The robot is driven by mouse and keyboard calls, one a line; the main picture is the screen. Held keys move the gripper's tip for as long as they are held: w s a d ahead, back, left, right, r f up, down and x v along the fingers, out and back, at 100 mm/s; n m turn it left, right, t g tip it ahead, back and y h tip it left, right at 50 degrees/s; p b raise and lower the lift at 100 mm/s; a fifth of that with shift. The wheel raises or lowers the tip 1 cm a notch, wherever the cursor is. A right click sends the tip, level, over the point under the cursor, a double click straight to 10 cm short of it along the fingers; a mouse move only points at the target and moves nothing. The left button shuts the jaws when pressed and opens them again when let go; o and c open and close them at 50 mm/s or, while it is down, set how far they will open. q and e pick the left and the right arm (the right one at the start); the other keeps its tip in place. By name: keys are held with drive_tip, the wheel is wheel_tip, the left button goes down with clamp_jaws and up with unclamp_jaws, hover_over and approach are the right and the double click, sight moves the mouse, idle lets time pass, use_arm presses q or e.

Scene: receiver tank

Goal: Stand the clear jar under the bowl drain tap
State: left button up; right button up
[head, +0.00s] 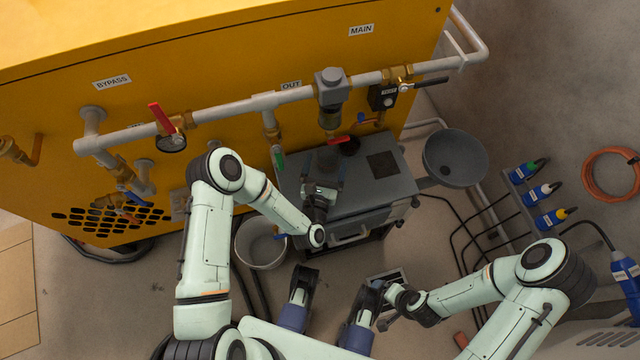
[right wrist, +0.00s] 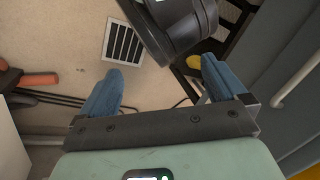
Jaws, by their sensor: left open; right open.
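The bowl drain tap (head: 340,142), with a red handle, sits below the grey-topped filter unit (head: 330,100) on the main pipe, above the grey cabinet (head: 372,196). My left gripper (head: 322,188) is over the cabinet top, just below the tap in the picture; its fingers are hard to make out. I cannot make out the clear jar for sure; a dark shape (head: 327,158) in front of the left gripper lies under the tap. My right gripper (right wrist: 160,80) is open and empty over the floor; in the head view it is low at the right (head: 380,296).
A white bucket (head: 262,248) stands left of the cabinet, and a round grey basin (head: 455,158) is at its right.

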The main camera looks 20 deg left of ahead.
use_arm(q)
drive_tip(key=s, duration=0.8)
drive_tip(key=shift+d+p, duration=0.35)
drive_tip(key=shift+d, duration=0.05)
use_arm(e)
drive_tip(key=shift+s+a+r+g, duration=0.35)
drive_tip(key=shift+s+r, duration=0.15)
drive_tip(key=shift+s, duration=0.2)
use_arm(q)
drive_tip(key=shift+f, duration=0.1)
